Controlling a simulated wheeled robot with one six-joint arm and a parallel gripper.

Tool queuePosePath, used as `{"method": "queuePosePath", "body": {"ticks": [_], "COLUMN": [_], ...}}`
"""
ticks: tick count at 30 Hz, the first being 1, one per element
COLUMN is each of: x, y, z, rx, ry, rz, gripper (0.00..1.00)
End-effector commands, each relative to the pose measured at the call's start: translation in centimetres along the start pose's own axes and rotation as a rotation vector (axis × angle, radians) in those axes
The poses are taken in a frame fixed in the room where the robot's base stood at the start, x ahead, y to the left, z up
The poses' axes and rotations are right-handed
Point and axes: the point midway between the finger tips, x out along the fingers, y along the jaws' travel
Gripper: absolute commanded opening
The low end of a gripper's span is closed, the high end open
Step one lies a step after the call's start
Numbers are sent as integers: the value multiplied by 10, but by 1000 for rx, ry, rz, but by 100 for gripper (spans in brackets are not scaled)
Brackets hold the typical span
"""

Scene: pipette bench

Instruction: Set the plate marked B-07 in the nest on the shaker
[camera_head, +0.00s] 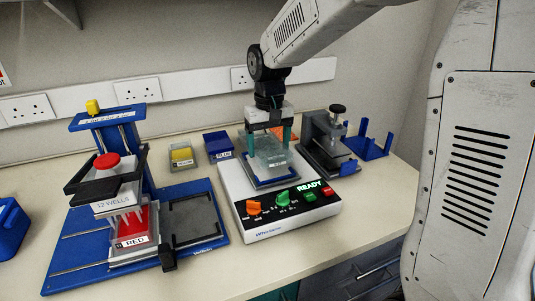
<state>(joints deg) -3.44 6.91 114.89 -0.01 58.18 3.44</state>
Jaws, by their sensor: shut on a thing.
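The shaker (262,222) is a white box with a black front panel reading READY. Its nest (262,184) is a grey platform with blue edges on top. My gripper (269,143) points down over the shaker, its teal fingers shut on a clear plate (268,158). The plate looks level and is at or just above the nest; I cannot tell whether it touches. No B-07 mark is readable on it from here.
At left, a blue stand (78,244) holds a multichannel head over a tray marked RED (133,241), beside an empty dark bay (193,219). Small bins (218,145) sit behind. A grey device (325,150) and a blue rack (371,147) stand close right of the shaker.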

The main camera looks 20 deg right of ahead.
Motion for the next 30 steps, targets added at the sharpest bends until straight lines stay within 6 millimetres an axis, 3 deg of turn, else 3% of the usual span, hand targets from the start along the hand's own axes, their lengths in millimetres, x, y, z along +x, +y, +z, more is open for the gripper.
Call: {"method": "queuePosePath", "body": {"ticks": [5, 12, 25, 26, 27, 30], "x": [5, 35, 41, 41, 41, 41], "y": [-1, -1, -1, -1, -1, -1], "z": [-7, -6, -6, -6, -6, -6], "rx": [0, 0, 0, 0, 0, 0], "ry": [-1, -2, -1, -1, -1, -1], "rz": [0, 0, 0, 0, 0, 0], "gripper": [55, 55, 55, 86, 97, 99]}}
